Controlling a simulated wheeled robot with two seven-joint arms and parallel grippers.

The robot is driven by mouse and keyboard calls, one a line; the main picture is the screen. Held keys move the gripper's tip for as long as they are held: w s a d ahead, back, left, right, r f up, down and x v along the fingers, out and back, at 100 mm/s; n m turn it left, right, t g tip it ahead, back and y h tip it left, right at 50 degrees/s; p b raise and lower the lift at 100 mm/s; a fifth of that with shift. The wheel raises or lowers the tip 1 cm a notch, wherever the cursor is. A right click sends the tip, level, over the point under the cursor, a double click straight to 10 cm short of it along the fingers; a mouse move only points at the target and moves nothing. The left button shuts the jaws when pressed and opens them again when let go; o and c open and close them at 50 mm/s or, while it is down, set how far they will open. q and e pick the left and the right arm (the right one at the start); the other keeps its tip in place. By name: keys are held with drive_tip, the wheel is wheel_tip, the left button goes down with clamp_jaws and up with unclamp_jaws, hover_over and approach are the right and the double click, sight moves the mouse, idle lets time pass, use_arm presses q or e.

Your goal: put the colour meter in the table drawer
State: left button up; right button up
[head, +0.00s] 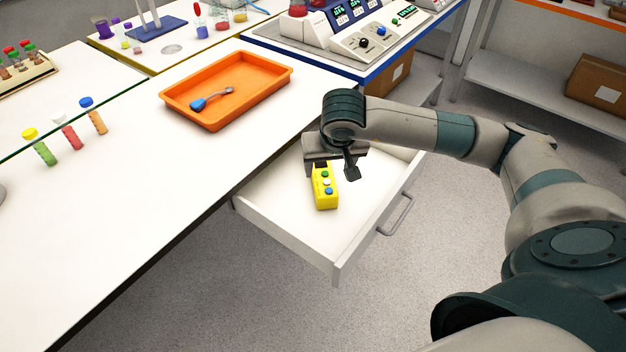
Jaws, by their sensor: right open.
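The table drawer (286,212) is pulled out from under the white table (150,200), with its grey handle (396,215) on the front panel. The yellow colour meter (325,193) with green, white and blue round buttons is inside the drawer outline, seemingly lying on the drawer floor. My right gripper (335,172) is over the drawer at the meter's far end, with its jaws open. One dark finger shows to the right of the meter, apart from it. The gripper body hides part of the meter's far end. My left gripper is not in view.
An orange tray (178,110) with a blue-handled tool (205,102) lies on the table. Several capped tubes, among them a green one (42,150), stand at the left. A white instrument (335,30) is on the back bench. The near tabletop is clear.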

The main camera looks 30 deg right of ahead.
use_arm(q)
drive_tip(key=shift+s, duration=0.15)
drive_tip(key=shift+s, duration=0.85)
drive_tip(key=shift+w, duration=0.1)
